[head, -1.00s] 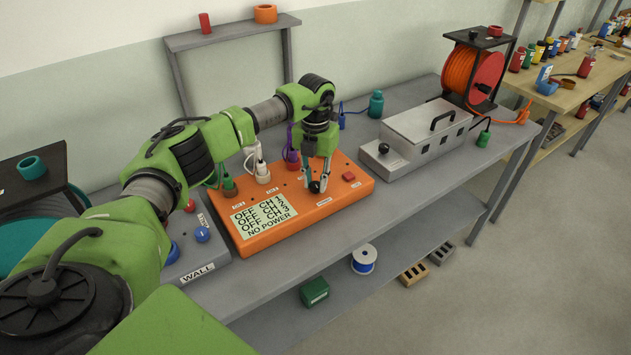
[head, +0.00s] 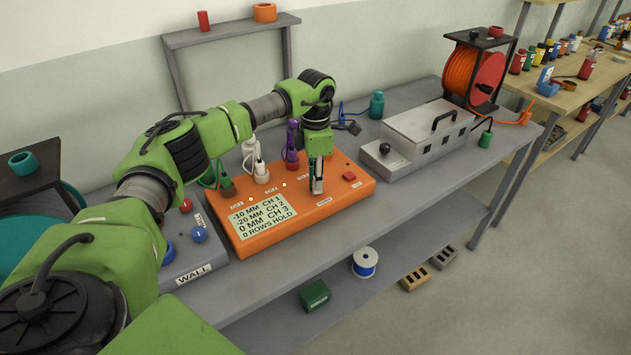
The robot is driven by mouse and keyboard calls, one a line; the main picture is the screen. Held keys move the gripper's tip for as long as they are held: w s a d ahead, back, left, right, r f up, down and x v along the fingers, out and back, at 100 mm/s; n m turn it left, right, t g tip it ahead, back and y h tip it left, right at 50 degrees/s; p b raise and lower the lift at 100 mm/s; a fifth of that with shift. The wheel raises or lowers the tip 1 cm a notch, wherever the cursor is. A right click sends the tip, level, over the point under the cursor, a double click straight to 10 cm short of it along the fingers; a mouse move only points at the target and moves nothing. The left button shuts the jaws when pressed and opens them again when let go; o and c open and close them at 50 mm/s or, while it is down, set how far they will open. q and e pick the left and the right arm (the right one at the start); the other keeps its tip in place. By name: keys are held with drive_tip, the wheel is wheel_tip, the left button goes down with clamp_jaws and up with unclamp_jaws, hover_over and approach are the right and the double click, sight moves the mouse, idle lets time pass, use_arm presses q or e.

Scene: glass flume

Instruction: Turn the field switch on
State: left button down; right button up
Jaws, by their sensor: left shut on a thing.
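The orange box (head: 349,203) lies on the grey bench and has a display (head: 263,222) on its near left part. The display reads -10 MM CH 1, -20 MM CH 2, 0 MM CH 3 and 0 ROWS HOLD. My left gripper (head: 316,191) points down at the front right part of the box, shut on the black knob there. The fingers hide the knob almost wholly, and the small label by it is too small to read. A red button (head: 349,177) sits to the right of the gripper. My right gripper is out of view.
Green (head: 227,186), white (head: 261,176) and purple (head: 291,158) plugs stand along the box's back edge, close to my left arm. A grey box marked WALL (head: 197,270) is at left. A grey lidded unit (head: 425,130) with a black knob (head: 384,148) stands at right.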

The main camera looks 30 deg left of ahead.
use_arm(q)
drive_tip(key=m, duration=0.4)
drive_tip(key=shift+m+b, duration=0.35)
drive_tip(key=shift+m, duration=0.05)
idle(0.4)
drive_tip(key=c, duration=1.8)
unclamp_jaws()
wheel_tip(320, 180, up, 12)
drive_tip(key=shift+r, duration=0.1)
